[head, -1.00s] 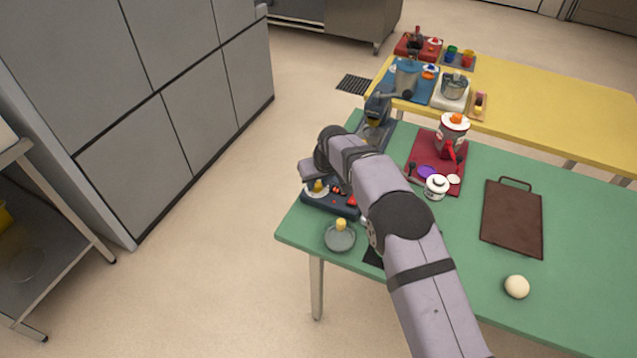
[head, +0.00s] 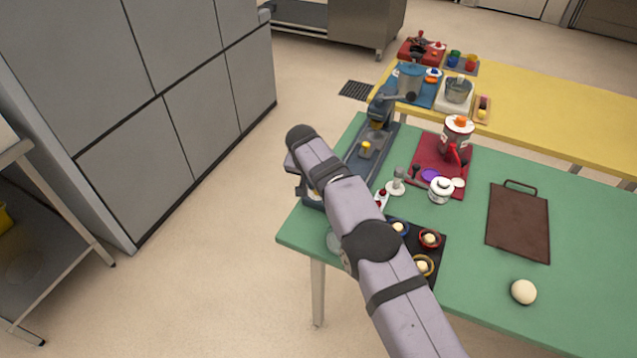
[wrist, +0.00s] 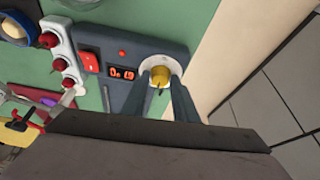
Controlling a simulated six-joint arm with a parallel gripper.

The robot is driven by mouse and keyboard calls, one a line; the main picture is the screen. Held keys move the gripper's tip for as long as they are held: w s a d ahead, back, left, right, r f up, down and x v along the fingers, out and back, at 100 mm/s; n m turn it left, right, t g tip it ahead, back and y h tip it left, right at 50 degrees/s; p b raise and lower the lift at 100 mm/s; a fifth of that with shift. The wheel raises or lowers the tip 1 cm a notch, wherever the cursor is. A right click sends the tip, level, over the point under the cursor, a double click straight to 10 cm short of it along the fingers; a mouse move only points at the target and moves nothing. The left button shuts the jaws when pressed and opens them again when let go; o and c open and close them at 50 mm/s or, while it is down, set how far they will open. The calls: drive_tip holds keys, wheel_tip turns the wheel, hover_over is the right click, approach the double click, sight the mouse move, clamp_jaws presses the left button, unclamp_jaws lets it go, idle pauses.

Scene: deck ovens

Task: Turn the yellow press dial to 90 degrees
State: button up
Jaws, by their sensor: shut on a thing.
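The yellow press dial (wrist: 159,74) stands on a round white plate at the end of a dark blue press panel (wrist: 125,43) in the wrist view. My gripper (wrist: 163,84) reaches up to it with one dark finger on each side, shut on the dial. The panel carries a red lit display (wrist: 122,73), with digits too small to read surely, a small red lamp (wrist: 122,53) and a red switch (wrist: 89,62). In the head view my arm covers most of the press and my fingertips are hidden.
A white strip with red knobs (wrist: 60,65) lies beside the panel. A black tray with several small ringed bowls (head: 437,244), a red mat (head: 425,160) with a grinder and a brown board (head: 520,230) share the green table. The table edge is close to the dial.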

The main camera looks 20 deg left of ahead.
drive_tip(key=shift+a+r+m+p, duration=0.1)
drive_tip(key=shift+m+p, duration=0.4)
drive_tip(key=shift+p, duration=0.35)
drive_tip(key=o, duration=1)
drive_tip(key=shift+p, duration=0.3)
drive_tip(key=shift+s+r+p, duration=0.1)
drive_tip(key=shift+r+p, duration=0.25)
drive_tip(key=shift+p, duration=0.25)
drive_tip(key=p+v, duration=0.2)
drive_tip(key=p, duration=0.2)
drive_tip(key=shift+s+b+v, duration=0.2)
drive_tip(key=shift+b+v, duration=0.35)
drive_tip(key=shift+v, duration=0.7)
drive_tip(key=shift+b+v, duration=0.3)
drive_tip(key=shift+v, duration=0.55)
